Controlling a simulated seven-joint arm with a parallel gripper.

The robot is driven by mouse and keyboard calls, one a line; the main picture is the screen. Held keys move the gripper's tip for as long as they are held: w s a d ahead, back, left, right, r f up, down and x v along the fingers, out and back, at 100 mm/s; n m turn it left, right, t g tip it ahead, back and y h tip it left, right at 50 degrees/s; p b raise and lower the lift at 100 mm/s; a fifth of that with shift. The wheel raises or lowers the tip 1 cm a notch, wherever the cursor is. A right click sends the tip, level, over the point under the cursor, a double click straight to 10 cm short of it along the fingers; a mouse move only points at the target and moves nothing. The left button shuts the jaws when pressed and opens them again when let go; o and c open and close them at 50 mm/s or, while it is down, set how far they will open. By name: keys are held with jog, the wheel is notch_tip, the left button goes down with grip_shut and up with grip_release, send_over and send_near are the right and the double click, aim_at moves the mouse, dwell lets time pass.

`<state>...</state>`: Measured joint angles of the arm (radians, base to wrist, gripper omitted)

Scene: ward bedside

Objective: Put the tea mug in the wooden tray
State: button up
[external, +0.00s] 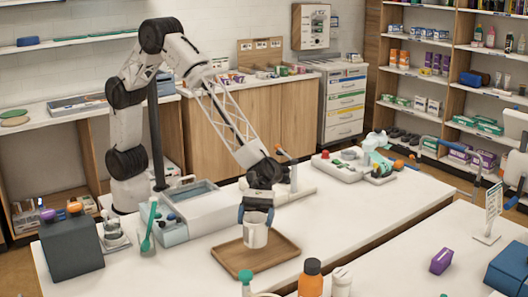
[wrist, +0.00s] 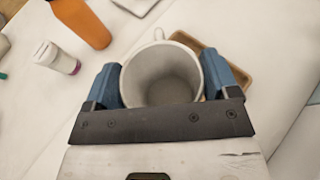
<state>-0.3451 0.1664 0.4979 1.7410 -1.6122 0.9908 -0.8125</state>
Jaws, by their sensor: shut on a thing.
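The white tea mug (external: 256,236) is upright between the blue fingers of my gripper (external: 256,213) in the external view. In the wrist view, the mug (wrist: 162,80) sits between both fingers of my gripper (wrist: 163,88), with its open rim facing the camera and its handle at the far side. The wooden tray (external: 229,262) lies flat on the white table, below and around the mug in the external view. The tray (wrist: 196,42) is partly hidden behind the mug in the wrist view. I cannot tell whether the mug's base touches the tray.
An orange bottle (external: 311,280) and white containers (external: 341,283) stand in front of the tray. A green spoon-like tool (external: 149,228) and a white-blue bin (external: 196,205) are to its left. The table right of the tray (external: 360,220) is clear.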

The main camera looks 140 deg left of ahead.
aim_at(254, 239)
jog(key=shift+f, duration=0.1)
jog(key=shift+f, duration=1.75)
jog(key=shift+f, duration=0.15)
jog(key=o, duration=1)
jog(key=shift+c, duration=0.2)
jog(key=shift+a, duration=0.1)
jog(key=v, duration=1.2)
